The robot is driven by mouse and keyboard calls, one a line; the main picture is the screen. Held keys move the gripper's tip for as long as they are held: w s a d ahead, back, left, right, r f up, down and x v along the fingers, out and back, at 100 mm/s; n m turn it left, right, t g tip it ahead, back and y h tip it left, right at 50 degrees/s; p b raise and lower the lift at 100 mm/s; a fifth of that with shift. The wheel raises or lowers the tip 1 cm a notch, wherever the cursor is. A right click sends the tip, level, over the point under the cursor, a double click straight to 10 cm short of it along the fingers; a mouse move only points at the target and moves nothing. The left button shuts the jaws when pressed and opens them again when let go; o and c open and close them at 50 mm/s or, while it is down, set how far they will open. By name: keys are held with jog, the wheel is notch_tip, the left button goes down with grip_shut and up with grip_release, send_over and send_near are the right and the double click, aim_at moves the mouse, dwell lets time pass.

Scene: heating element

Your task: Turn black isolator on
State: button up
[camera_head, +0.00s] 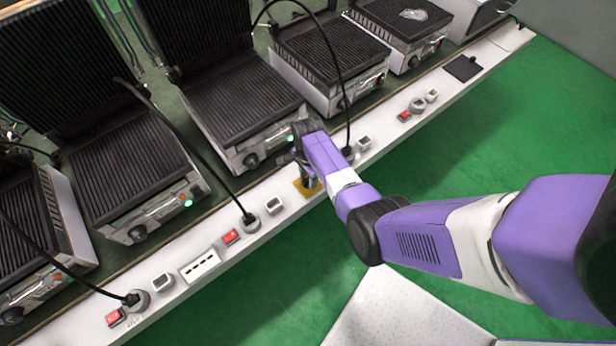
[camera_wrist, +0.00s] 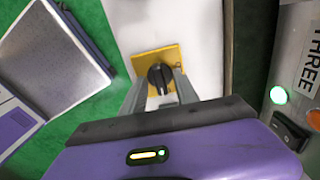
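The black isolator is a round black knob (camera_wrist: 160,76) on a yellow square plate (camera_wrist: 177,56), in the upper middle of the wrist view. In the head view the yellow plate (camera_head: 313,192) shows on the white ledge, and my gripper hides most of the knob. My gripper (camera_wrist: 160,90) points down at the isolator, with one finger on each side of the knob. The fingers are apart, and a gap seems to show between them and the knob. I cannot tell whether either finger touches it.
Several contact grills, one of them here (camera_head: 245,105), stand behind the white ledge (camera_head: 200,230). Along the ledge are a red switch (camera_head: 230,237), a socket strip (camera_head: 200,265) and plugged black cables. A grill's green light (camera_wrist: 278,95) and black switch (camera_wrist: 290,132) are at right in the wrist view.

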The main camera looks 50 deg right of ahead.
jog(key=shift+r+p, duration=0.35)
jog(key=shift+r, duration=3.55)
jog(key=shift+s+f, duration=0.1)
